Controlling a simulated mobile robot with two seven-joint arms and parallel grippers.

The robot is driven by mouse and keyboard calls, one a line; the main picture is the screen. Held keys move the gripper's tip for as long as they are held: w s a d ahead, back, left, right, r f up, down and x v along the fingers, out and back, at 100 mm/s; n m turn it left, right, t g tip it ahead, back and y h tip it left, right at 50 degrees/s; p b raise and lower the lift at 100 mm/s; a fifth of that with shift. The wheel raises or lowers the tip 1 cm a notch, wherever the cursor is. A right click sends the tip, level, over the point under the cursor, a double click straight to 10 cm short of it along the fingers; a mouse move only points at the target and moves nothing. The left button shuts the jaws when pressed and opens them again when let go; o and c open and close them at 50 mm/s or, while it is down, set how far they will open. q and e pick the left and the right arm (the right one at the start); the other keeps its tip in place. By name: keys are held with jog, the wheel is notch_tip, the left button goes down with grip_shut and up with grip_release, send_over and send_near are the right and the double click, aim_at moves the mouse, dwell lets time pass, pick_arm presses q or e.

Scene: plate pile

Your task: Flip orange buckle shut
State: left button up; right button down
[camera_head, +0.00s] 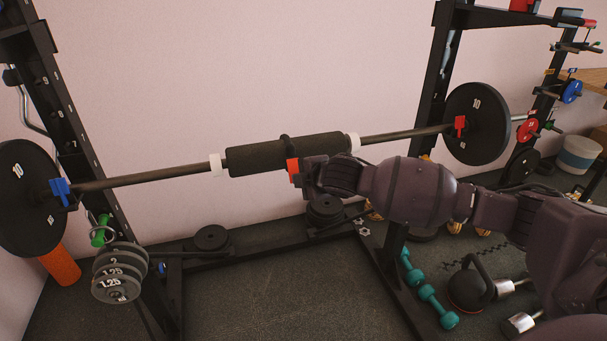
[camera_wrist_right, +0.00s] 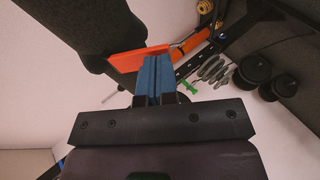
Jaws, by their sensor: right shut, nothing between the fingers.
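The orange buckle (camera_head: 293,167) hangs at the front of the black foam pad (camera_head: 262,156) on the barbell, below a dark band around the pad. My right gripper (camera_head: 302,179) is at the buckle's right side. In the wrist view its blue fingers (camera_wrist_right: 154,64) are shut with nothing between them, tips at the orange piece; contact is unclear. Part of the buckle is hidden, so its latch state cannot be told. My left gripper is not in view.
The barbell (camera_head: 140,178) rests across a black rack, with a blue clip (camera_head: 60,187) left and a red clip (camera_head: 460,125) right. Weight plates (camera_head: 212,238) lie below. Teal dumbbells (camera_head: 437,307) and a kettlebell (camera_head: 467,288) stand on the floor at right.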

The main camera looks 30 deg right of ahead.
pick_arm(q)
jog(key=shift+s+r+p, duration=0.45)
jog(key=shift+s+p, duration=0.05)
jog(key=shift+p, duration=0.45)
pick_arm(e)
jog(key=s+r+t, duration=0.2)
jog(key=s+t, duration=0.1)
jog(key=s, duration=0.6)
jog(key=shift+s+d+n, duration=0.25)
jog(key=shift+d+n, duration=0.15)
jog(key=shift+d, duration=0.05)
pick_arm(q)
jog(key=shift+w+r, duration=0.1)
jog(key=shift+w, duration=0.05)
